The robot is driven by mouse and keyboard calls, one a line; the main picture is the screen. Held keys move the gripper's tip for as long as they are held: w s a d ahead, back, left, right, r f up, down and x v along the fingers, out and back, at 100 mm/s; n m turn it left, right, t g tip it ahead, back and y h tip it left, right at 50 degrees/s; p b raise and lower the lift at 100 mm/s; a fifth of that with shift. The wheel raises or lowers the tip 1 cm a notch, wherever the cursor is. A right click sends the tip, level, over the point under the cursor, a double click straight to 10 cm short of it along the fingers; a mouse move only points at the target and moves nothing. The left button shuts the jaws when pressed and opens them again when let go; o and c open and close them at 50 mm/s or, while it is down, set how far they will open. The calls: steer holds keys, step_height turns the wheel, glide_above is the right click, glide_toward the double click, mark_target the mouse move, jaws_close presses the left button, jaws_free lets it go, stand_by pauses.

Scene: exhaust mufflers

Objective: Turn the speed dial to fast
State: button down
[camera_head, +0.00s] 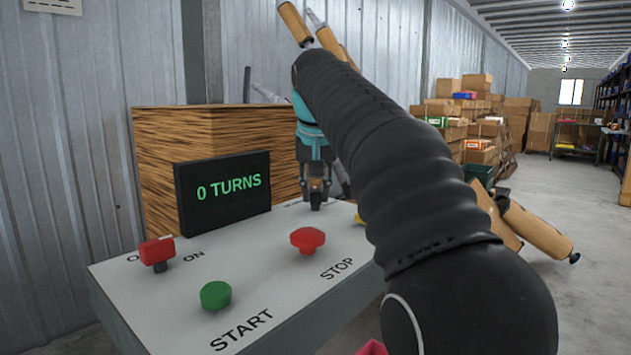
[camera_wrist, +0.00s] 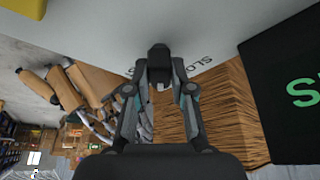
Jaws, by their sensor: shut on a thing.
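My gripper (camera_head: 316,188) is at the far side of the white control panel (camera_head: 258,245), pointing down. In the wrist view my gripper (camera_wrist: 160,84) is shut on a black knob, the speed dial (camera_wrist: 158,56), which stands on the panel. The dial (camera_head: 316,202) is small and dark in the head view, mostly behind the fingers. Part of a label reading "SLO" (camera_wrist: 195,61) shows beside the dial in the wrist view. The "fast" label is not readable, and I cannot tell exactly which way the dial points.
A black display (camera_head: 224,193) reads "0 TURNS" before a wood-grain box (camera_head: 165,150). The panel bears a red switch (camera_head: 157,252), a green START button (camera_head: 216,295), a red STOP button (camera_head: 307,240) and a yellow part (camera_wrist: 20,6). Muffler-like cylinders (camera_head: 535,230) lie right of my arm.

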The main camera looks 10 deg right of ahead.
mark_target(314, 190)
steer(key=m+h, duration=0.1)
steer(key=m, duration=0.2)
steer(key=shift+w+a+m+p, duration=0.1)
steer(key=shift+a+m+p, duration=0.05)
steer(key=shift+m+p, duration=0.2)
steer(key=m+h, duration=0.1)
steer(key=m, duration=0.1)
steer(key=m+g, duration=0.1)
steer(key=m, duration=0.1)
steer(key=shift+m+g+h, duration=0.3)
steer(key=shift+m+h, duration=0.05)
steer(key=shift+h, duration=0.05)
steer(key=c, duration=1)
jaws_free()
steer(key=shift+v, duration=2.5)
steer(key=s+a, duration=0.2)
steer(key=a, duration=0.1)
steer(key=s+a, duration=0.2)
steer(key=a, duration=0.1)
steer(key=s+a, duration=0.2)
steer(key=a, duration=0.2)
steer(key=shift+s, duration=0.4)
